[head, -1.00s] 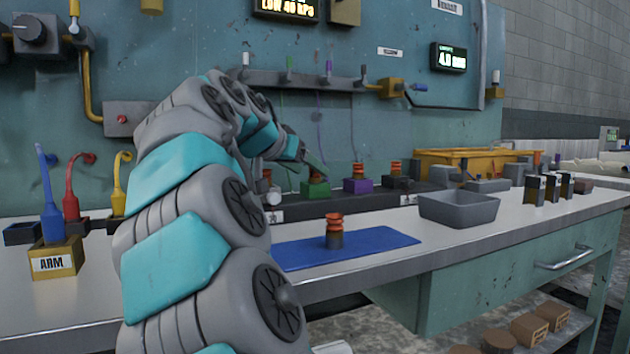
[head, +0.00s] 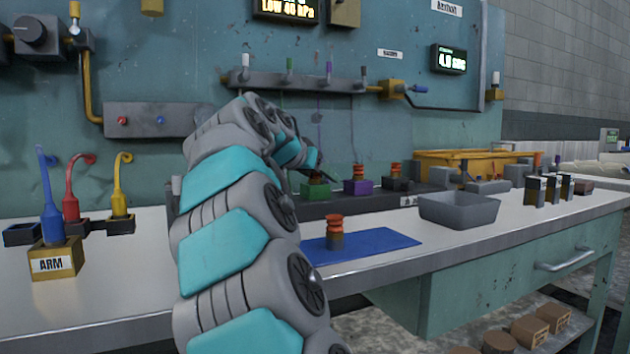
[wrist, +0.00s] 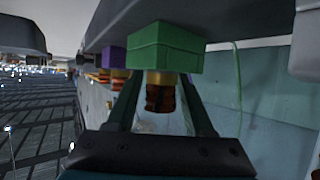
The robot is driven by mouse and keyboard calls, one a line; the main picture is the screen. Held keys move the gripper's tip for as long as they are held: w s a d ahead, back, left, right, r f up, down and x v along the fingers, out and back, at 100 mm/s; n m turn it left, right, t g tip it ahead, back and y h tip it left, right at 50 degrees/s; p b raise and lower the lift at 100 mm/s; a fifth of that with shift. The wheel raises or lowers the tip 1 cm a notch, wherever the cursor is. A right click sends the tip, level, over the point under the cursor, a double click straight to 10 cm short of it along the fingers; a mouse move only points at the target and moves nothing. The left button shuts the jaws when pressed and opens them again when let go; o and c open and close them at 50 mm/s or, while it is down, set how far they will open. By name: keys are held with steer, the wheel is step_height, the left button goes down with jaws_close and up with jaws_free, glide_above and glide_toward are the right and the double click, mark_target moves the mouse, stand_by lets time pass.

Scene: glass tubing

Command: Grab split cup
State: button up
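Several small orange-and-dark ringed cups are in the head view. One stands on the blue mat (head: 385,241), one on the purple block (head: 358,187), one on a dark block. Another ringed cup (wrist: 161,98) is on the green block (wrist: 165,45), which also shows in the head view (head: 315,190). I cannot tell which cup is split. My gripper (wrist: 160,86) is open in the wrist view, which looks upside down. Its two fingers lie to either side of the green block's cup, with gaps showing. In the head view my arm hides most of the gripper.
A grey tray (head: 458,209) stands right of the blue mat. A yellow bin (head: 480,163) is at the back right. Blue, red and yellow tubes stand at left, near the ARM block (head: 55,260). A valve rail (head: 300,82) runs along the wall above the blocks.

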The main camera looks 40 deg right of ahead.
jaws_close()
stand_by(0.5)
